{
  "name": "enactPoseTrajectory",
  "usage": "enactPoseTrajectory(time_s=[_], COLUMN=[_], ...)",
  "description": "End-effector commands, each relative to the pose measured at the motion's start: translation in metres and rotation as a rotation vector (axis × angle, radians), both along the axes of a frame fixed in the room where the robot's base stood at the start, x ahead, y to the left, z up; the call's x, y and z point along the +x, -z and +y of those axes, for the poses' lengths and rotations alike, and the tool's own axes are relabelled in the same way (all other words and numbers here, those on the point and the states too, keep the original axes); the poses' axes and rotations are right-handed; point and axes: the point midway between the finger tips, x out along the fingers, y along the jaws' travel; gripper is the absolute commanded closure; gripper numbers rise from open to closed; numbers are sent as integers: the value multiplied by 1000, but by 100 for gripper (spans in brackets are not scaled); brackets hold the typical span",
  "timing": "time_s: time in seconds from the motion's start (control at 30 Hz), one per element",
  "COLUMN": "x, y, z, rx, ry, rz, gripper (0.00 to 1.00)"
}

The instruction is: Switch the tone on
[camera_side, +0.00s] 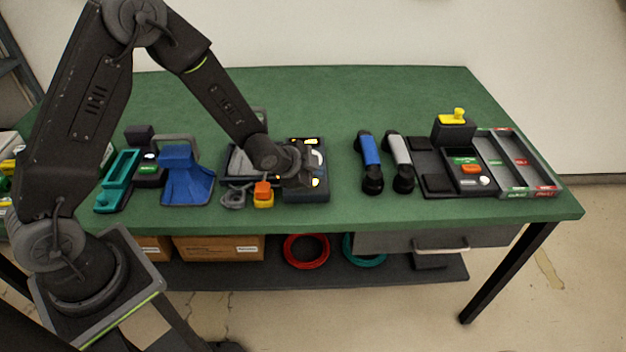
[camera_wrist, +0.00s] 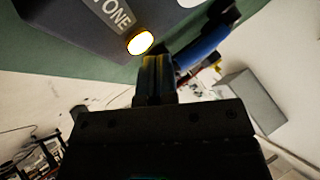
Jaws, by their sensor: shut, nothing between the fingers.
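The paging box (camera_side: 306,194) is a dark unit at the middle of the bench, with lit yellow spots on its top. In the wrist view, a grey face carries a label reading TONE (camera_wrist: 113,14), partly cut off by the frame. A round button (camera_wrist: 140,43) beside the label glows pale yellow with an orange rim. My gripper (camera_wrist: 153,62) is shut and empty, its fingertips just below the lit button in the picture. I cannot tell whether they touch it. In the side view my gripper (camera_side: 305,168) is over the box, and my wrist hides part of it.
Orange and yellow blocks (camera_side: 263,194) sit left of the box. A blue handset (camera_side: 370,151) and a grey handset (camera_side: 399,149) lie to its right. Further right are a tray (camera_side: 515,157) and a yellow-topped black block (camera_side: 454,130). A blue stand (camera_side: 186,175) is left. The bench's back is clear.

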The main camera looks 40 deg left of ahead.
Motion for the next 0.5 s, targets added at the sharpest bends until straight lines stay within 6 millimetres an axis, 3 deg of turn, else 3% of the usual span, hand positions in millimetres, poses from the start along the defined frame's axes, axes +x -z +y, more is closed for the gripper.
enactPoseTrajectory(time_s=[0.17, 0.5], x=[1, 1], y=[-6, -39], z=[0, -1], rx=[0, -1], ry=[1, 2], rz=[-4, -3], gripper=[100, 100])
